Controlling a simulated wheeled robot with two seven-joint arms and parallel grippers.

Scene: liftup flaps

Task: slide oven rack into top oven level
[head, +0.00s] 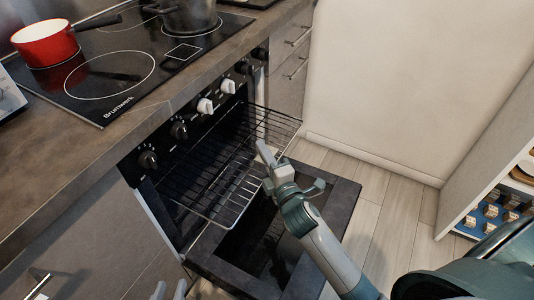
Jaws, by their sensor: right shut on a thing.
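The wire oven rack (222,172) is partly inside the dark oven (168,188), and its front part sticks out above the lowered oven door (335,200). My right gripper (264,154) is at the middle of the rack's front edge and is shut on it. The hand hides a little of that edge. My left gripper (170,290) is at the bottom edge of the picture, below and left of the door. Its two fingertips show apart with nothing between them. Which level the rack's inner end rests on is hard to tell.
Oven knobs (205,105) line the panel above the opening. A red pot (46,45) and a dark pot (188,15) stand on the cooktop (115,75). A shelf unit (487,150) stands at the right. The floor (385,205) between is clear.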

